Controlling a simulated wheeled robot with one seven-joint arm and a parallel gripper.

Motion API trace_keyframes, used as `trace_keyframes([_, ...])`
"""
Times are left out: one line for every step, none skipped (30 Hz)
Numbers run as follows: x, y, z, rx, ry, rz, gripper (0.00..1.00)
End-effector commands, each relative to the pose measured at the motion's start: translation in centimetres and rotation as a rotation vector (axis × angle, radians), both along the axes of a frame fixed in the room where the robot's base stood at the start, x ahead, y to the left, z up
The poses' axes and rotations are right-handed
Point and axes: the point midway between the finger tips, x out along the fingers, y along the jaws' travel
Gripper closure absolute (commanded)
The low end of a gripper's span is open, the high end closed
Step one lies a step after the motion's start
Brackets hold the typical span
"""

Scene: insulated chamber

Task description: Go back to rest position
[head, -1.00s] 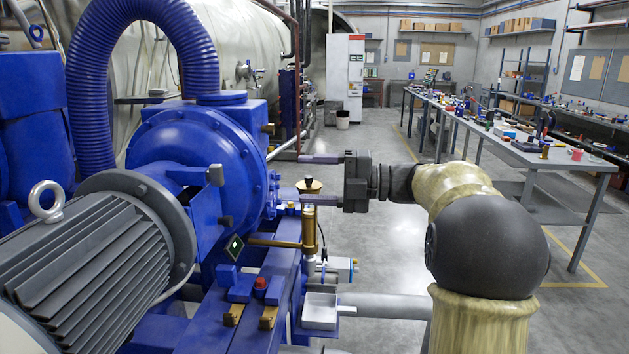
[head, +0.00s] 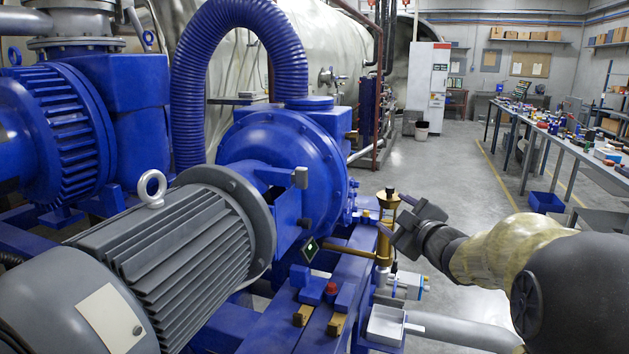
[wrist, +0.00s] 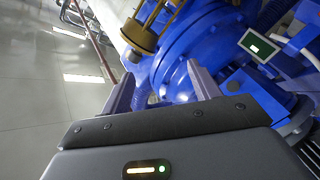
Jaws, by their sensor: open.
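My gripper (head: 394,214) is open, with its two fingers apart and pointing left, beside the brass fitting (head: 383,245) with a dark cap on the blue machine. The fingers also show in the wrist view (wrist: 160,72), with nothing held between them. A brass part (wrist: 140,36) lies just past the left fingertip there, and the blue round housing (wrist: 190,50) fills the space ahead. Whether a finger touches the fitting cannot be told.
The blue pump housing (head: 285,160) and grey finned motor (head: 165,245) fill the left and middle. A small grey tray (head: 385,325) sits below my gripper. Open floor (head: 450,185) lies behind it. A long workbench (head: 560,140) and blue bin (head: 546,202) stand at the right.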

Motion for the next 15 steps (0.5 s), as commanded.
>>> trace_keyframes([-0.7, -0.2, -1.9, 0.046, 0.08, -0.066, 0.38])
trace_keyframes([-1.1, -0.4, -3.2, 0.074, 0.13, -0.108, 0.38])
trace_keyframes([-1.8, -0.7, -4.8, 0.11, 0.198, -0.164, 0.38])
trace_keyframes([-2.5, -0.9, -6.1, 0.139, 0.25, -0.205, 0.38])
trace_keyframes([-3.2, -1.0, -7.4, 0.165, 0.303, -0.246, 0.38])
trace_keyframes([-4.4, -1.2, -9.2, 0.2, 0.377, -0.3, 0.38])
trace_keyframes([-5.3, -1.2, -10.6, 0.226, 0.433, -0.34, 0.38])
trace_keyframes([-6.4, -1.2, -11.9, 0.25, 0.489, -0.378, 0.38])
trace_keyframes([-8.0, -1.2, -13.8, 0.282, 0.567, -0.43, 0.38])
trace_keyframes([-9.3, -1.1, -15.1, 0.305, 0.627, -0.468, 0.38])
trace_keyframes([-10.6, -0.9, -16.3, 0.327, 0.683, -0.504, 0.38])
trace_keyframes([-12.4, -0.8, -17.8, 0.354, 0.756, -0.55, 0.38])
trace_keyframes([-13.6, -0.6, -18.8, 0.371, 0.805, -0.58, 0.38])
trace_keyframes([-14.9, -0.3, -19.7, 0.388, 0.855, -0.61, 0.38])
trace_keyframes([-16.5, -0.1, -20.8, 0.407, 0.912, -0.645, 0.38])
